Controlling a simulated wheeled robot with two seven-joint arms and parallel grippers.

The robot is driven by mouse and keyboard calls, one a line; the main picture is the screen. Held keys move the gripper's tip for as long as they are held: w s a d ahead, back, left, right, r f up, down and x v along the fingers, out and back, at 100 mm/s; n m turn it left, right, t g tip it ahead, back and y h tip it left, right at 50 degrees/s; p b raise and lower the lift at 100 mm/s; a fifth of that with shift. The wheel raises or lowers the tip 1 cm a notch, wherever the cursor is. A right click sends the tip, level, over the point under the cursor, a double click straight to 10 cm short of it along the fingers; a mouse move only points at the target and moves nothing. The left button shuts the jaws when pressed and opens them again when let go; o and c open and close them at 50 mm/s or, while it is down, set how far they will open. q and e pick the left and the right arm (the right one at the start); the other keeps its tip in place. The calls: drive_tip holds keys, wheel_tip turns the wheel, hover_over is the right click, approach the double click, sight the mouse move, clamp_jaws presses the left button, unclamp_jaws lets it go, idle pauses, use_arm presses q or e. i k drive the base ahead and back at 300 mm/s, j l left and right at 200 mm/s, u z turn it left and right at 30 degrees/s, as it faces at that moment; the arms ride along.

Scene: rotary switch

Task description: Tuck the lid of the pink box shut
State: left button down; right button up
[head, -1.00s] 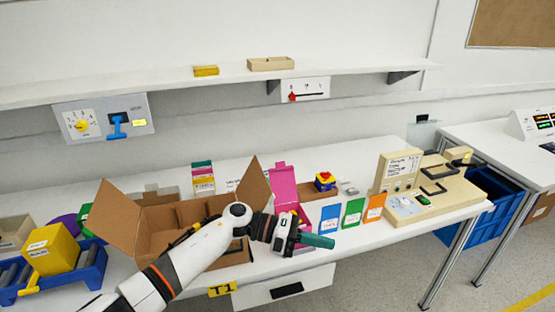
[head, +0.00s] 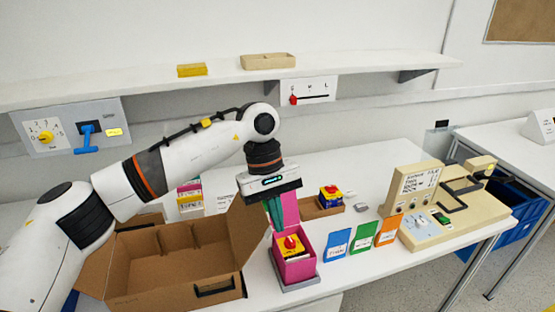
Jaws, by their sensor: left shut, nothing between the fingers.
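The pink box (head: 296,268) stands on a grey base near the front edge of the table, right of the cardboard box. Its top is open, and a yellow block with a red knob (head: 291,246) shows inside. The pink lid (head: 290,206) stands upright at the back of the box, partly hidden by my gripper. My left gripper (head: 275,228) points down just above the back left of the box, its green fingers shut and empty, beside the lid. I cannot tell whether the fingers touch the lid. My right gripper is not in view.
A large open cardboard box (head: 170,262) stands left of the pink box, its right flap raised close to my gripper. Blue (head: 337,244), green (head: 363,236) and orange (head: 388,230) cards stand to the right. A cardboard tray (head: 322,208) with another red-knobbed block lies behind.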

sight(289, 200)
drive_tip(key=i, duration=0.95)
